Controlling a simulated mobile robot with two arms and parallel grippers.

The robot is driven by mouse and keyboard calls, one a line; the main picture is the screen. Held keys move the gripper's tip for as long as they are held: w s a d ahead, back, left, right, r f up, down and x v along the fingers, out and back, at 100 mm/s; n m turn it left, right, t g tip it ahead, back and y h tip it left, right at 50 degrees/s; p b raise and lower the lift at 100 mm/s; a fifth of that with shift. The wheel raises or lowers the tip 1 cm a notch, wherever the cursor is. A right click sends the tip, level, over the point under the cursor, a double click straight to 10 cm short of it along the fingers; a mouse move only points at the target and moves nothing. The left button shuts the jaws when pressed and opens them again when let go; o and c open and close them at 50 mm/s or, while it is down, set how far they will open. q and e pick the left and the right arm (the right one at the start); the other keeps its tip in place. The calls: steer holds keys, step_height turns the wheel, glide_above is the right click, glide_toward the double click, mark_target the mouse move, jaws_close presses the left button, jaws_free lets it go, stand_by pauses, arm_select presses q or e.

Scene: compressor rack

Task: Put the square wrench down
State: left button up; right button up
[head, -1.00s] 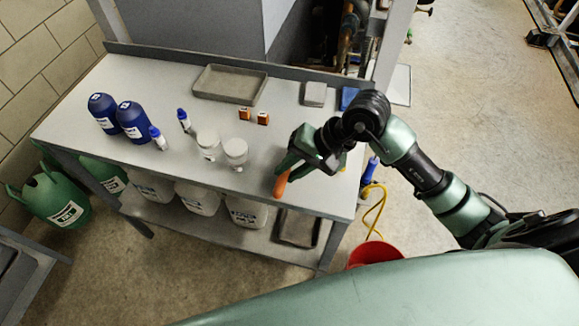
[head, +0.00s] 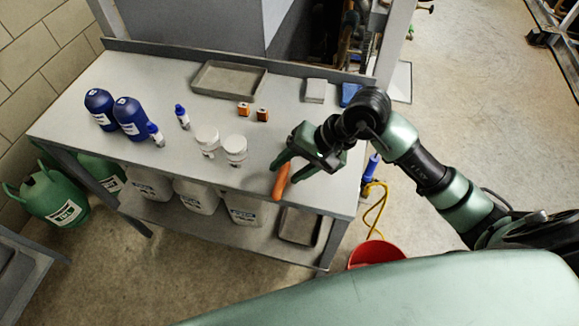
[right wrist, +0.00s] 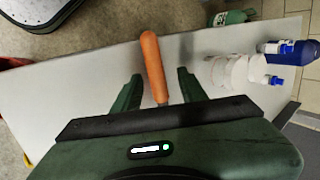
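The square wrench (head: 281,181) shows as an orange handle at the front right part of the workbench top. In the right wrist view the handle (right wrist: 153,62) points away from my palm, over the pale bench top. My right gripper (head: 287,172) is above the bench with its fingers spread. In the right wrist view the fingers (right wrist: 157,86) stand on either side of the handle, with a gap on each side. The wrench's head end is hidden behind my gripper body. It appears to lie on the bench top. My left gripper is not in view.
On the workbench (head: 105,140) are two white jars (head: 235,149), blue bottles (head: 131,118), blue-capped small bottles, two small orange-brown blocks (head: 262,115) and a grey tray (head: 228,80). A red bucket (head: 375,252) stands on the floor at right. The bench middle is mostly clear.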

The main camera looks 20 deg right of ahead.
steer(key=shift+r+p, duration=0.3)
steer(key=shift+p, duration=0.1)
steer(key=shift+r+p, duration=0.35)
steer(key=shift+p, duration=0.2)
steer(key=b+v, duration=0.2)
steer(key=v, duration=0.9)
steer(key=shift+d+r+b, duration=0.25)
steer(key=shift+d+b, duration=0.05)
steer(key=shift+s, duration=0.15)
